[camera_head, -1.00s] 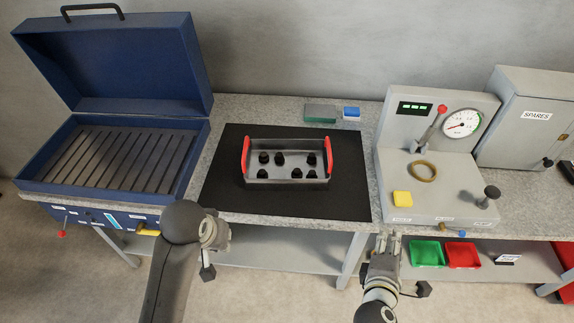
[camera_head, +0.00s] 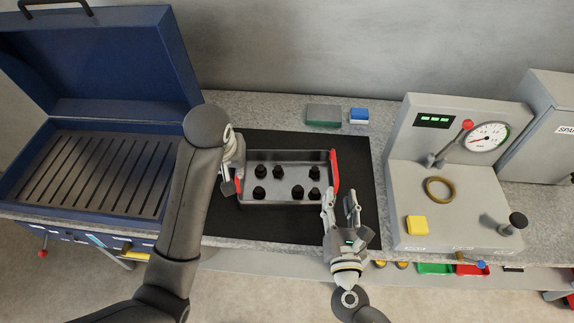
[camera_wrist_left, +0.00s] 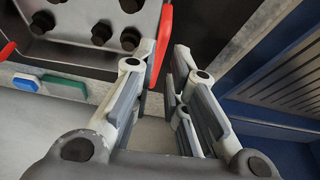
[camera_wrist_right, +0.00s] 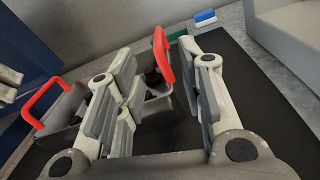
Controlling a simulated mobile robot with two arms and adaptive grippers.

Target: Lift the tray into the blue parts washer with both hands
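The grey metal tray (camera_head: 288,202) with red end handles and several black knobbed parts sits on the black mat (camera_head: 225,225) on the bench. The blue parts washer (camera_head: 100,110) stands to the left with its lid up and slatted floor showing. My left gripper (camera_head: 235,180) is at the tray's left end; in the left wrist view its open fingers (camera_wrist_left: 165,75) are near the red handle (camera_wrist_left: 163,42), one finger close beside it. My right gripper (camera_head: 340,200) is open just in front of the right handle (camera_head: 335,172); in the right wrist view that handle (camera_wrist_right: 163,55) shows between the fingers.
A grey test stand with a gauge (camera_head: 455,180), a brass ring and a yellow block is right of the mat. Green and blue blocks (camera_head: 324,115) lie behind the tray. The washer's near wall and right edge border the bench.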

